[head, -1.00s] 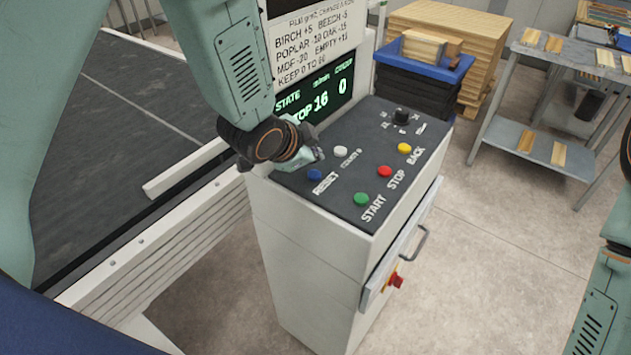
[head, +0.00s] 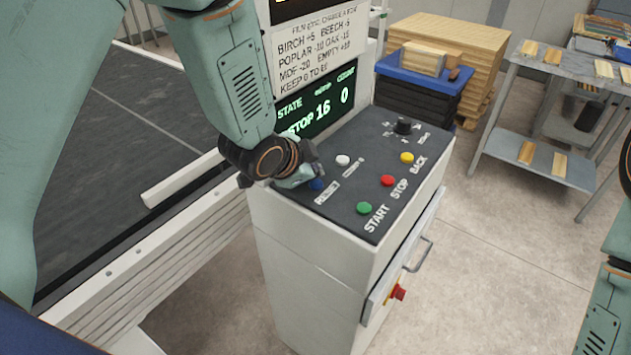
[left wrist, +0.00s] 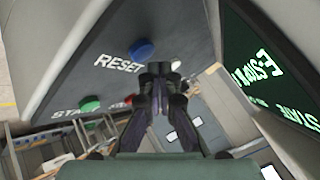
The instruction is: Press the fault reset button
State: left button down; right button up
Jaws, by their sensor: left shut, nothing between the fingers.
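The blue reset button (head: 317,184) sits on the dark sloping top of the control cabinet, beside the white RESET label (head: 327,194). My left gripper (head: 310,174) is shut and empty close to the button, and hides part of it in the head view. In the left wrist view the blue button (left wrist: 141,49) shows whole, just up and left of the shut fingertips (left wrist: 160,70). The tips look apart from the button there; their height above the panel is hard to tell. My right gripper is out of view.
The panel also has white (head: 343,160), green (head: 364,208), red (head: 387,181) and yellow (head: 407,158) buttons and a black knob (head: 403,127). A green-lettered display (head: 318,109) stands behind the gripper. A conveyor (head: 120,160) lies left.

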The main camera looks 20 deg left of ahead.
pick_arm(q)
jog(key=shift+d, duration=0.15)
jog(key=shift+f, duration=0.1)
dwell(0.4)
jog(key=shift+f+b, duration=0.3)
jog(key=shift+b, duration=0.05)
jog(key=shift+f+b, duration=0.3)
jog(key=shift+f, duration=0.2)
dwell(0.7)
jog(key=shift+r, duration=0.1)
jog(key=shift+r+p, duration=0.8)
jog(key=shift+r, duration=0.05)
jog(key=shift+r, duration=0.1)
